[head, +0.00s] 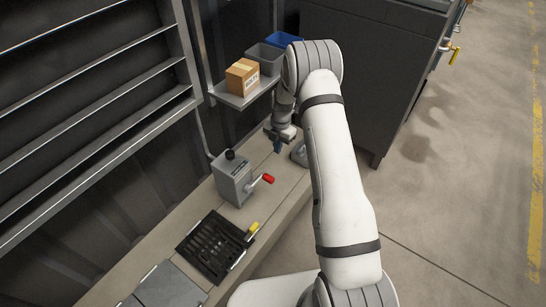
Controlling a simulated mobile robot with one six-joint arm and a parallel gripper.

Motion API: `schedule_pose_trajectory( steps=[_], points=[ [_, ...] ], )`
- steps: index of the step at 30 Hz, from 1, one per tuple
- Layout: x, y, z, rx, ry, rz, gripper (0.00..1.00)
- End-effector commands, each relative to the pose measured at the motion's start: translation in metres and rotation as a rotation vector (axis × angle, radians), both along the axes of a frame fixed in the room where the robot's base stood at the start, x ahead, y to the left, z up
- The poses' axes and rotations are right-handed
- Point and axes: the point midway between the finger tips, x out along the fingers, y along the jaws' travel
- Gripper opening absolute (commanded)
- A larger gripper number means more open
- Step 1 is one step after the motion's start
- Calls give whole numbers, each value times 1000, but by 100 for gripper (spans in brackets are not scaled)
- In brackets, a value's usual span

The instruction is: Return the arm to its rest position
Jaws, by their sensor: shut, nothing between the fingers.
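My white arm reaches from the lower right of the head view up to the back of the bench, then bends down. My gripper (278,146) is at its end, small and dark, pointing down near the far end of the bench (213,195). It is shut with nothing in it. A light grey part partly hidden by my arm is just right of it. The grey box with a red-handled lever (235,181) stands in front of it and to the left, apart from it.
A shelf (247,97) behind the gripper holds a cardboard box (242,77), a grey bin (266,59) and a blue bin (284,40). A black grate (214,246) with a yellow handle lies nearer on the bench. A dark cabinet (375,75) stands behind; open floor (455,200) is at right.

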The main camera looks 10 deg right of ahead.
Motion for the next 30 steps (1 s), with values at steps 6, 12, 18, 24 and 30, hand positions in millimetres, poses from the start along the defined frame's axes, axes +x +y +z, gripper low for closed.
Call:
schedule_pose_trajectory(
  steps=[6,12,18,24,30],
  points=[
    [8,-8,16,0,1,0,0],
    [9,-9,19,0,0,-2,0],
    [2,-9,77,-12,-11,-125,0],
    [-23,-9,186,-31,-28,-412,0],
    [-61,-9,286,-39,-43,-718,0]
  ],
)
